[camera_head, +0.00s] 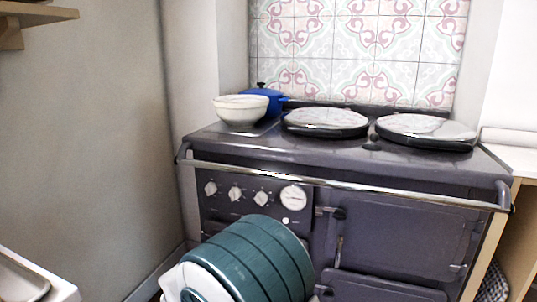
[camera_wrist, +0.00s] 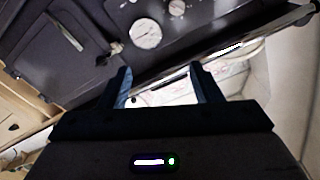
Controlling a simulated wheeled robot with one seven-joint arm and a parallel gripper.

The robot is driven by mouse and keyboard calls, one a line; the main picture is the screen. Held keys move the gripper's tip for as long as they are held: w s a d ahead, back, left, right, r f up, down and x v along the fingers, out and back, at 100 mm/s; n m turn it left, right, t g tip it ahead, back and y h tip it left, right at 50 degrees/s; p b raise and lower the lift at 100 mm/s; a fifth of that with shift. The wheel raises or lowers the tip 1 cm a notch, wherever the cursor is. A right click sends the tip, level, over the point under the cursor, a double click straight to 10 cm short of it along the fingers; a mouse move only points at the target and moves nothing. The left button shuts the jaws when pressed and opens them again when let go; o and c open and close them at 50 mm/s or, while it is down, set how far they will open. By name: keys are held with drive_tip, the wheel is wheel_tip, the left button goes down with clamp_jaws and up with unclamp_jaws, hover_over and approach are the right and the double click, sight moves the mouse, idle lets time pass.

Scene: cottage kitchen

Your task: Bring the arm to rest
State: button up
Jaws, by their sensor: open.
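My gripper (camera_wrist: 160,84) shows in the wrist view with its two dark fingers apart. Nothing is held between them. The stove front with its knobs and white dial (camera_wrist: 146,33) appears upside down beyond the fingers. The distance from the fingertips to the stove cannot be told. In the head view my arm is low in front of the stove, and my gripper is not visible there.
The dark range stove (camera_head: 400,235) has a front rail (camera_head: 340,181) and two round lids (camera_head: 326,121) (camera_head: 425,130). A cream bowl (camera_head: 240,111) and a blue pot (camera_head: 268,99) stand at its left. A wall (camera_head: 90,150) is left; a counter (camera_head: 515,158) is right.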

drive_tip(key=w+d+r+n+g+y+p, duration=0.1)
drive_tip(key=d+r+n+g+y+p, duration=0.15)
drive_tip(key=r+y+p, duration=0.45)
drive_tip(key=w+d+r+n+g+y+p, duration=0.1)
drive_tip(key=d+r+n+g+y+p, duration=0.2)
drive_tip(key=r+p, duration=0.7)
drive_tip(key=s+d+r+n+g+h+p, duration=0.1)
drive_tip(key=s+d+r+g+p, duration=0.3)
drive_tip(key=s+d, duration=0.5)
drive_tip(key=s+d+r+n+g+h+p, duration=0.1)
drive_tip(key=s+d+r+n+g+p, duration=0.2)
drive_tip(key=s+d+r+p, duration=0.6)
drive_tip(key=s+d+g, duration=0.1)
drive_tip(key=s, duration=0.4)
drive_tip(key=shift+r+h, duration=0.3)
drive_tip(key=shift+r, duration=0.1)
drive_tip(key=shift+s+g, duration=0.1)
drive_tip(key=shift+g, duration=0.15)
